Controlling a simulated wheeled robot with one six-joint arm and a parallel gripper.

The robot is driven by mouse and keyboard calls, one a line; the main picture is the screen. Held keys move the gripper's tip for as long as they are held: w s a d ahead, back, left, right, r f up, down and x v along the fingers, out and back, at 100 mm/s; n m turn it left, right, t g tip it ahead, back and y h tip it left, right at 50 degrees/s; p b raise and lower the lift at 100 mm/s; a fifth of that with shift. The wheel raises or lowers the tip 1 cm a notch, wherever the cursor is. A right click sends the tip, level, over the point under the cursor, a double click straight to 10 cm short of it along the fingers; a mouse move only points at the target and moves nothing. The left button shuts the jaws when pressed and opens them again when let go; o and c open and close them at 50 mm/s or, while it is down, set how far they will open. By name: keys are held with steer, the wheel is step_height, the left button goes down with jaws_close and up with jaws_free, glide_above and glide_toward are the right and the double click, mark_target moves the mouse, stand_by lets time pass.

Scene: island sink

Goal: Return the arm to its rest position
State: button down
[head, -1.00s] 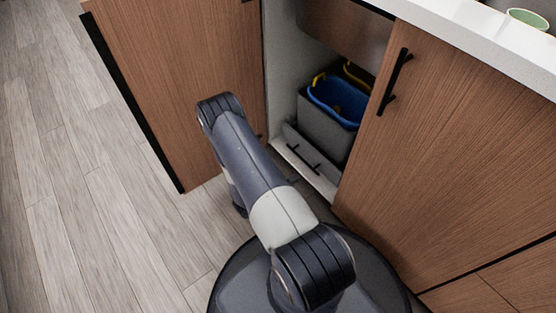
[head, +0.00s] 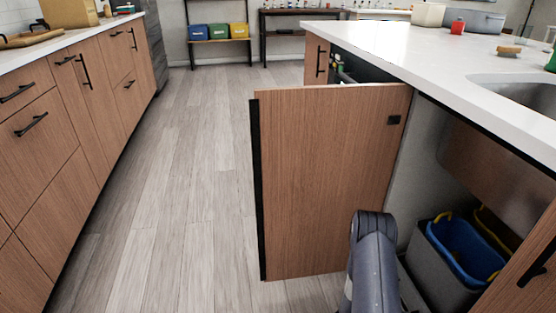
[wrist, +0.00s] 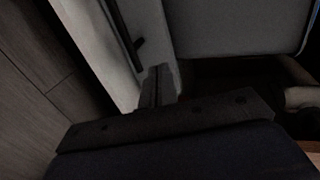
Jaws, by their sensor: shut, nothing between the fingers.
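My arm (head: 375,262) rises at the bottom right of the head view, in front of the open cabinet under the sink; its lower part is cut off by the frame. My gripper (wrist: 158,82) shows in the dark wrist view, its fingers together with nothing visible between them. It points toward a pale panel with a dark bar handle (wrist: 124,32). The gripper is hidden in the head view. I cannot tell whether it touches the panel.
An open wooden cabinet door (head: 325,185) stands just left of my arm. Grey bins (head: 440,270) with blue and yellow rims sit inside the cabinet. The white island counter (head: 410,55) overhangs at right. The aisle floor (head: 190,170) is clear, with drawers (head: 45,150) along the left.

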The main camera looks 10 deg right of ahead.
mark_target(425, 311)
steer(key=shift+r+x, duration=0.2)
steer(key=shift+x, duration=0.8)
steer(key=shift+r+x, duration=0.2)
steer(key=shift+x, duration=0.75)
steer(key=shift+r+x, duration=0.2)
steer(key=shift+x, duration=0.8)
steer(key=shift+d, duration=0.2)
